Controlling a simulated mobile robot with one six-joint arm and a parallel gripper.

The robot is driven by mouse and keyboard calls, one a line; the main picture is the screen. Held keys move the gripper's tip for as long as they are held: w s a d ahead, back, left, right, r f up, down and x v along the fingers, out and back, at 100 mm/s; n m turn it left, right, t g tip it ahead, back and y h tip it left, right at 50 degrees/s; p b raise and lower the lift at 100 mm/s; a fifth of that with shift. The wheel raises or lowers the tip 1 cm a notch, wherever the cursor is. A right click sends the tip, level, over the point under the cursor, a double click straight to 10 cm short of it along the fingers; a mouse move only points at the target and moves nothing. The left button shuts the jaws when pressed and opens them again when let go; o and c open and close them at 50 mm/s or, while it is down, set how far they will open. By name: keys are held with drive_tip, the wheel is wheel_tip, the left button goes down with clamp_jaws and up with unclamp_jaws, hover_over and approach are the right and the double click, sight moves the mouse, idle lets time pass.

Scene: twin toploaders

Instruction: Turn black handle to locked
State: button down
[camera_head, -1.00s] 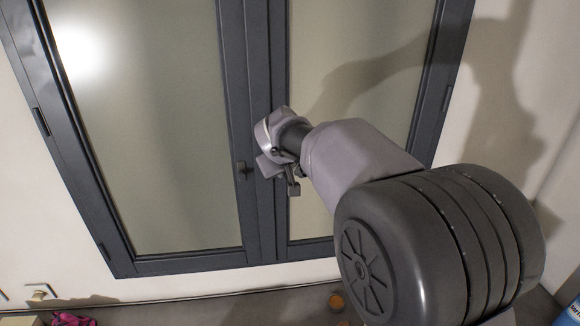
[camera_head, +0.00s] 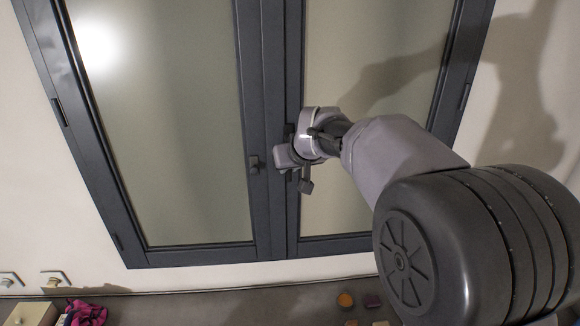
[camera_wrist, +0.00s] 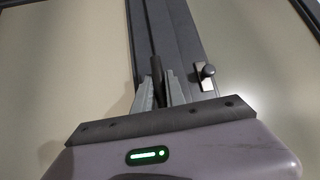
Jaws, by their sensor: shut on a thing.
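The black handle (camera_wrist: 156,68) is a slim dark upright bar on the dark grey centre frame of the double window. In the wrist view it stands between the two grey fingers of my gripper (camera_wrist: 160,92), which are shut on it. In the head view my gripper (camera_head: 287,158) is at the centre frame, and my wrist reaches in from the right. The handle is mostly hidden there by the gripper, so its exact angle is hard to tell.
Frosted panes (camera_head: 155,130) lie either side. Pink cloth (camera_head: 84,313) and small orange items (camera_head: 345,300) lie below.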

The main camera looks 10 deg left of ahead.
drive_tip(key=shift+s+f, duration=0.1)
drive_tip(key=shift+f, duration=0.25)
drive_tip(key=c, duration=1.5)
unclamp_jaws()
drive_tip(key=shift+o, duration=0.6)
drive_tip(key=shift+w+a, duration=0.1)
drive_tip(key=shift+w, duration=0.1)
drive_tip(key=b+v, duration=0.1)
drive_tip(key=v, duration=1.6)
drive_tip(key=shift+r, duration=0.3)
drive_tip(key=shift+s, duration=0.1)
